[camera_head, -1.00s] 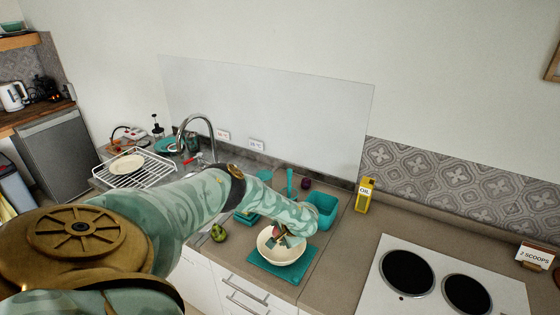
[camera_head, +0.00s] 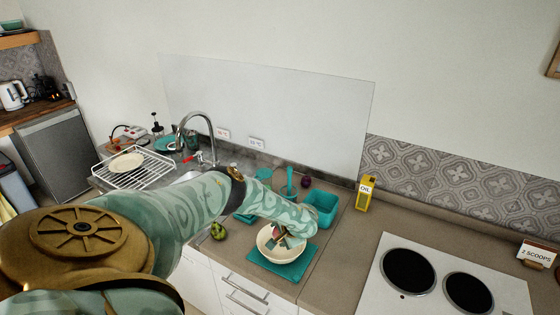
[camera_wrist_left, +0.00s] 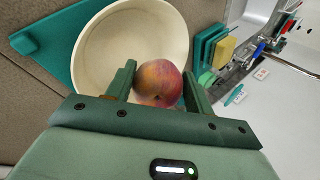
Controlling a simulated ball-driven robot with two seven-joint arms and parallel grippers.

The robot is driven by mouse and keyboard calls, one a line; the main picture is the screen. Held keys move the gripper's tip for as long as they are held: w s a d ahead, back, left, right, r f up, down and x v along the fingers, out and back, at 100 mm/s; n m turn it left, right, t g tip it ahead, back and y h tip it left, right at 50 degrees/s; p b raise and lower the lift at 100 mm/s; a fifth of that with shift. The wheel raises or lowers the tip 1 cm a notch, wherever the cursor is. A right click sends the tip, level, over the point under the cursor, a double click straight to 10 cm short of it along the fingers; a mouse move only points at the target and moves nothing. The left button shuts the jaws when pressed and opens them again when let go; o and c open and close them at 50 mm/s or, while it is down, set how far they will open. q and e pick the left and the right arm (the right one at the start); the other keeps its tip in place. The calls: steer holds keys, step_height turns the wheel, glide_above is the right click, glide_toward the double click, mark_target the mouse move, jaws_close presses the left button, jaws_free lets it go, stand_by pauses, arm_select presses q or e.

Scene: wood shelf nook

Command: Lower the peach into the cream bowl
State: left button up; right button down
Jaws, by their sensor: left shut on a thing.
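The cream bowl (camera_head: 264,252) stands on a teal board (camera_head: 290,271) on the counter. It also shows in the left wrist view (camera_wrist_left: 95,55). My left gripper (camera_head: 280,236) reaches over the bowl from above. In the left wrist view the peach (camera_wrist_left: 158,82), red and yellow, sits between the two green fingers of the left gripper (camera_wrist_left: 160,80), which is shut on it. The peach is over the bowl's opening near its rim. I cannot tell whether it touches the bowl. My right gripper is not in view.
A green pear (camera_head: 218,231) lies to the left. A white hob (camera_head: 440,274) is at the right. Bare counter lies between board and hob.

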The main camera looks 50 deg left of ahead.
arm_select(q)
steer(key=shift+f+b, duration=1.45)
steer(key=shift+f, duration=0.6)
stand_by(0.7)
stand_by(0.4)
steer(key=o, duration=1.1)
steer(key=shift+s+d, duration=0.1)
steer(key=shift+d+f, duration=0.15)
steer(key=p+v, duration=0.6)
steer(key=v, duration=1)
steer(key=shift+a+r, duration=0.3)
steer(key=shift+r, duration=0.15)
